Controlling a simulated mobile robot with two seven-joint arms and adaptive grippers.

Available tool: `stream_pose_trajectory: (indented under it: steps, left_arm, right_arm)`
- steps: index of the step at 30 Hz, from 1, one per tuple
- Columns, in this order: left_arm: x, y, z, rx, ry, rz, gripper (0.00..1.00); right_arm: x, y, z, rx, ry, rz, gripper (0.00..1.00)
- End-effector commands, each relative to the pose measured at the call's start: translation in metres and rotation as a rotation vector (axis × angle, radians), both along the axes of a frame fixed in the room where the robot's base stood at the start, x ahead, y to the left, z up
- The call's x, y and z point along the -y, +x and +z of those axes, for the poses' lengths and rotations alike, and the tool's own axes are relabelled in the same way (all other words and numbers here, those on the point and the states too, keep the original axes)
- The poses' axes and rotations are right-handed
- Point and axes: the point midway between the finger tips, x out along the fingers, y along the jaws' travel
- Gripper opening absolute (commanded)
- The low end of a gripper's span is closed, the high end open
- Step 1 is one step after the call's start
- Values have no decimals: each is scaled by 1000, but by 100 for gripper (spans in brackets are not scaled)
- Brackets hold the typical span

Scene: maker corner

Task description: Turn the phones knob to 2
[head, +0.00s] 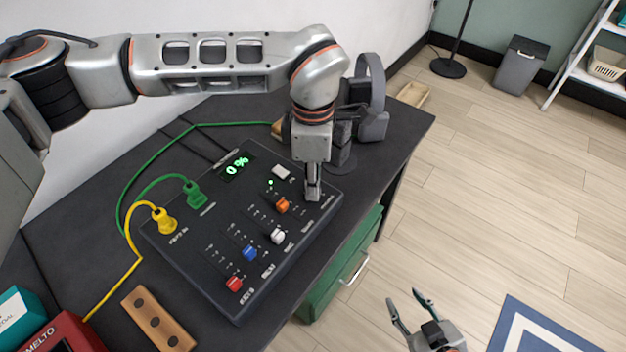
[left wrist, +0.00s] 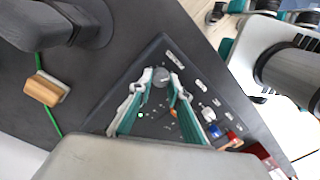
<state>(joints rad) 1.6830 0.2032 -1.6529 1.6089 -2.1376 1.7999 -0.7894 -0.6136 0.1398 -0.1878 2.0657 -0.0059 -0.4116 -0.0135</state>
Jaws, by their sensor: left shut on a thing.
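The dark mixer panel (head: 217,232) lies on the desk, with a lit green display (head: 237,166) reading "0 %". My left gripper (head: 312,194) points down at the panel's far right corner. In the left wrist view, a round grey knob (left wrist: 162,77) sits between its fingertips, and the gripper is shut on it. This knob is mostly hidden by the fingers in the head view. Its label and pointer are too small to read. My right gripper (head: 411,304) is open and empty, low over the floor area right of the desk.
Headphones (head: 373,100) stand behind my left gripper. A wooden block (head: 157,319) lies in front.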

Motion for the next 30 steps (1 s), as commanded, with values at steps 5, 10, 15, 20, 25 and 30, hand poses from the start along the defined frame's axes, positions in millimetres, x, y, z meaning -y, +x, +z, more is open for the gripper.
stream_pose_trajectory:
  steps: [5, 10, 15, 20, 25, 30]
  left_arm:
    - [0, 1, 2, 4, 2, -86, 0]
    - [0, 1, 3, 4, 2, -218, 0]
    - [1, 1, 3, 4, 2, -380, 0]
    - [1, 2, 2, 4, 2, -532, 0]
    - [1, 2, 2, 2, 2, -686, 0]
    - [2, 2, 2, 2, 2, -815, 0]
  right_arm:
    - [0, 3, 6, 9, 3, -1, 40]
    - [-1, 5, 11, 13, 9, -2, 40]
    - [-2, 4, 12, 11, 13, -2, 40]
    - [-3, 3, 15, 11, 17, -2, 40]
    - [-4, 4, 18, 15, 21, -2, 40]
    - [-5, 3, 20, 13, 23, -1, 40]
